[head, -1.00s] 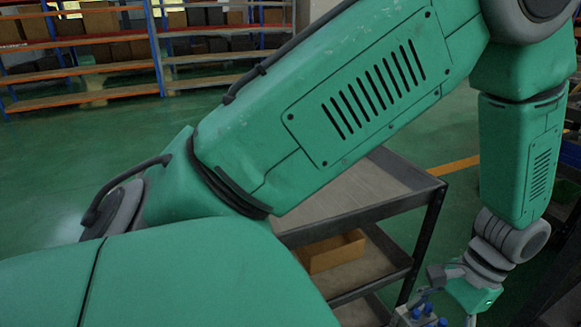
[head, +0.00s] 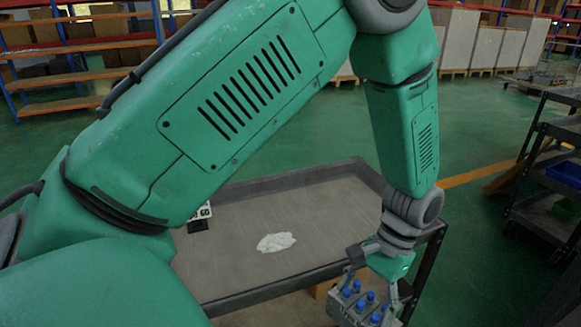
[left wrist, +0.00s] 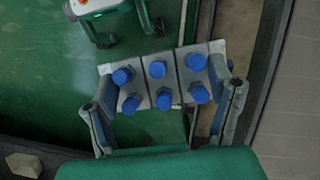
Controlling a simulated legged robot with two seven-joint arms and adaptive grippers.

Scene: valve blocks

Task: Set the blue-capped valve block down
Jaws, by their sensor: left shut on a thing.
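My left gripper (head: 368,300) is shut on a grey metal valve block (head: 346,309) with several blue caps, at the lower right of the head view. The caps face up. In the left wrist view the block (left wrist: 168,77) sits between the two fingers, with green floor and the cart's edge behind it. It appears just outside the near right corner of the grey cart's top tray (head: 315,205); its height against the tray is hard to tell. My right gripper (left wrist: 127,28) seems to show at the top of the left wrist view, fingers apart and empty.
A crumpled white cloth (head: 276,242) lies mid-tray. A black-and-white item marked 60 (head: 201,218) is at its left, partly behind my arm. The tray has a raised rim and free room around the cloth. Another cart (head: 540,200) stands at right.

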